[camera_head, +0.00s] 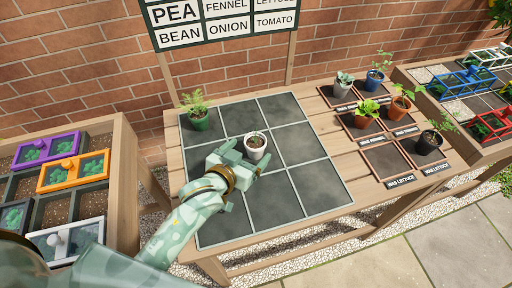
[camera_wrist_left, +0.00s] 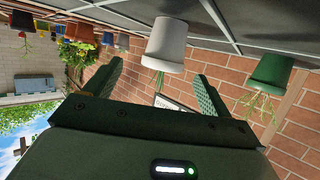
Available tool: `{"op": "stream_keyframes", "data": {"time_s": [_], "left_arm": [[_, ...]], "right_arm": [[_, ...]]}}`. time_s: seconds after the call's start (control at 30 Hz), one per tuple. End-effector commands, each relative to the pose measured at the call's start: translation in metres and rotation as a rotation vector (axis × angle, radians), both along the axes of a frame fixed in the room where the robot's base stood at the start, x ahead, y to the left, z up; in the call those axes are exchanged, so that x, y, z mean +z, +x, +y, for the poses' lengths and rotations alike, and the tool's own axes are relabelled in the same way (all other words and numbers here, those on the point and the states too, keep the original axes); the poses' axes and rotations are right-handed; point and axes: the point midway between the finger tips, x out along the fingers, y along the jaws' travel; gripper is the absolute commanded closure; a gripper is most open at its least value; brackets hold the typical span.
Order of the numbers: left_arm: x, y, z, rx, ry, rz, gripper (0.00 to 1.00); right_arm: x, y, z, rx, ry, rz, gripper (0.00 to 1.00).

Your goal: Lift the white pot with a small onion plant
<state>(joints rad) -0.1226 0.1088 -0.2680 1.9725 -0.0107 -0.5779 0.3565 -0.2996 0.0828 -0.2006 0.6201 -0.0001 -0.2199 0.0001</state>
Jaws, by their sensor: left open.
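The white pot (camera_head: 256,152) with a small green plant stands upright on the grid of dark tiles (camera_head: 262,107), in the middle of the table. It also shows upside down in the left wrist view (camera_wrist_left: 168,42), straight ahead of the fingers. My left gripper (camera_head: 246,160) is open, close to the pot on its near left side. In the left wrist view the two fingers (camera_wrist_left: 158,76) are spread and empty, with the pot showing beyond and between their tips. I cannot tell if a finger touches it. My right gripper is not in view.
A green pot (camera_head: 199,122) stands at the grid's back left. Several potted plants stand on the smaller tiles at right, such as an orange pot (camera_head: 400,107) and a black pot (camera_head: 428,143). A planter with lidded boxes (camera_head: 72,172) is at left. Most grid tiles are bare.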

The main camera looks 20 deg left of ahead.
Motion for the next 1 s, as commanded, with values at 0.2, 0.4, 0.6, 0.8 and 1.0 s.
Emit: {"op": "stream_keyframes", "data": {"time_s": [0.2, 0.4, 0.6, 0.8, 1.0], "left_arm": [[-0.009, 0.021, -0.001, 0.0, 0.003, -0.001, 0.17], [-0.019, 0.05, -0.004, 0.0, 0.001, 0.002, 0.17], [-0.018, 0.056, -0.006, 0.0, 0.001, 0.001, 0.17], [-0.018, 0.055, -0.005, 0.0, 0.001, 0.0, 0.45], [-0.017, 0.055, -0.005, 0.0, 0.001, 0.0, 0.68]], "right_arm": [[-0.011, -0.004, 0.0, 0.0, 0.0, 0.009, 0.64], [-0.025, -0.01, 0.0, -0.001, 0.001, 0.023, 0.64], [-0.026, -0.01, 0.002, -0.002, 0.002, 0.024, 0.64], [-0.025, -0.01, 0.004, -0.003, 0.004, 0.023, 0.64], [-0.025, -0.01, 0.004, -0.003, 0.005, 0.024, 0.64]]}}
